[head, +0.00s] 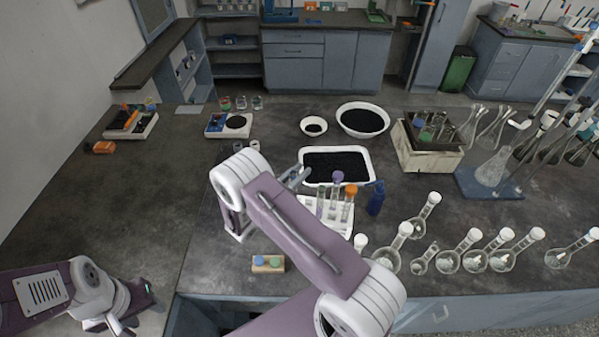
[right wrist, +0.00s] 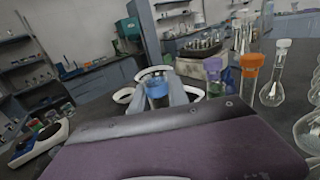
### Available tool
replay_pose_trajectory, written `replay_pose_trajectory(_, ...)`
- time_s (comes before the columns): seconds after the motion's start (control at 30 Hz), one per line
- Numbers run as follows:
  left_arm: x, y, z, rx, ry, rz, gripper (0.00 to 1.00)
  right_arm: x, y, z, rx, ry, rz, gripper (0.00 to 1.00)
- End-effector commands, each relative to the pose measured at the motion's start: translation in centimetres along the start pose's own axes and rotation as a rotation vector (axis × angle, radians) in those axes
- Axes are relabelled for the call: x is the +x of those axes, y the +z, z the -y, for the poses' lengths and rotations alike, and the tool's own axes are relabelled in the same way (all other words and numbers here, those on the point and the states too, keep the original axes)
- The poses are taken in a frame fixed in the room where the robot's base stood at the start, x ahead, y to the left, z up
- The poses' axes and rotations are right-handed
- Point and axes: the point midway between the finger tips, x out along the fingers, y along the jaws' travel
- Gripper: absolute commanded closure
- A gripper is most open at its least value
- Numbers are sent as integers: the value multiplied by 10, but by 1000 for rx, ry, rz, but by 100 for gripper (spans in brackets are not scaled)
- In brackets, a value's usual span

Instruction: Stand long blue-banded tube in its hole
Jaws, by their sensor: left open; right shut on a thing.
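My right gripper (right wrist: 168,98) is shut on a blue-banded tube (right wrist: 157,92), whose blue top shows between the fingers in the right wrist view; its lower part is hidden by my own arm. In the head view the right gripper (head: 294,176) is by the front left of the black-filled white tray, and the tube is hard to make out. A white rack (head: 345,226) stands just right of my arm, partly hidden. It holds a purple-topped tube (head: 337,178) and an orange-topped tube (head: 351,190). My left gripper (head: 135,305) is open and empty at the lower left.
The white tray of black grains (head: 336,183) lies behind the rack. A blue bottle (head: 376,198) stands right of it. Several stoppered flasks (head: 447,261) line the front right. The left worktop is mostly clear.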

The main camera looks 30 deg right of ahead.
Motion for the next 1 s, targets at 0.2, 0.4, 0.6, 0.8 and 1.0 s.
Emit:
replay_pose_trajectory(0.2, 12, 1, 0, 0, 0, 0, 55, 0, -13, 0, 0, 0, 0, 100)
replay_pose_trajectory(0.4, 20, 2, 0, 0, 0, 0, 55, 0, -23, 0, 1, 0, 0, 100)
replay_pose_trajectory(0.6, 29, 3, 1, 0, 0, 0, 55, 0, -33, 0, 1, 0, 0, 100)
replay_pose_trajectory(0.8, 31, 3, 1, 0, 0, 0, 55, 0, -36, 0, 1, 0, 0, 100)
replay_pose_trajectory(1.0, 30, 3, 1, 0, 0, 0, 55, 0, -35, 0, 0, 0, 0, 100)
